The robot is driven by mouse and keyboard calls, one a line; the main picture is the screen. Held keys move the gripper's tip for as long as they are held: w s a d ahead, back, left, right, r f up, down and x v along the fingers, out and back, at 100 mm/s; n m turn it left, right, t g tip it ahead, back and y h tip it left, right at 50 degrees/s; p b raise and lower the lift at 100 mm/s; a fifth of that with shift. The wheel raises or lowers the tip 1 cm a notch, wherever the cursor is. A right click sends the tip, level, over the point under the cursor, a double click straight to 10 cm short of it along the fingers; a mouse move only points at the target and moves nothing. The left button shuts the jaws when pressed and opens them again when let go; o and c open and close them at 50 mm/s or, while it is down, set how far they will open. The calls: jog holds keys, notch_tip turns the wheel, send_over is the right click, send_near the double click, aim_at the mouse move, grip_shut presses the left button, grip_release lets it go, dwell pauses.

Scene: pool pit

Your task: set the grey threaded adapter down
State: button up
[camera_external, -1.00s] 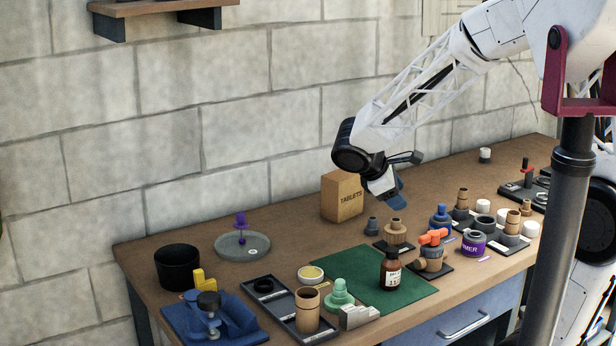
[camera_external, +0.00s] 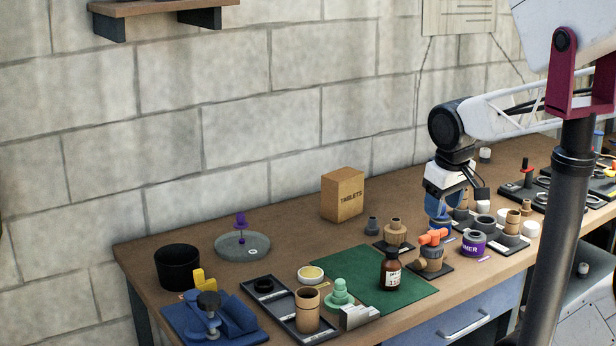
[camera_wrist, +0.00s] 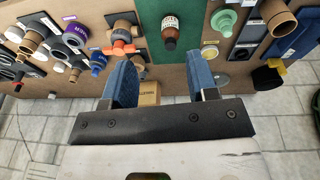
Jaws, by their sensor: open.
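The tablets box (camera_external: 342,195) stands behind the adapter. An orange-handled valve (camera_external: 433,243), a purple-labelled tub (camera_external: 473,243) and a brown bottle (camera_external: 390,270) stand near the front. The green mat (camera_external: 410,290) is partly bare.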

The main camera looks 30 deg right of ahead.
jog(key=shift+s+a+r+m+y, duration=0.1)
jog(key=shift+s+a+m+y, duration=0.1)
jog(key=shift+s, duration=0.2)
jog(key=shift+s+a+m+y, duration=0.1)
jog(key=shift+s+m, duration=0.1)
jog(key=shift+s, duration=0.15)
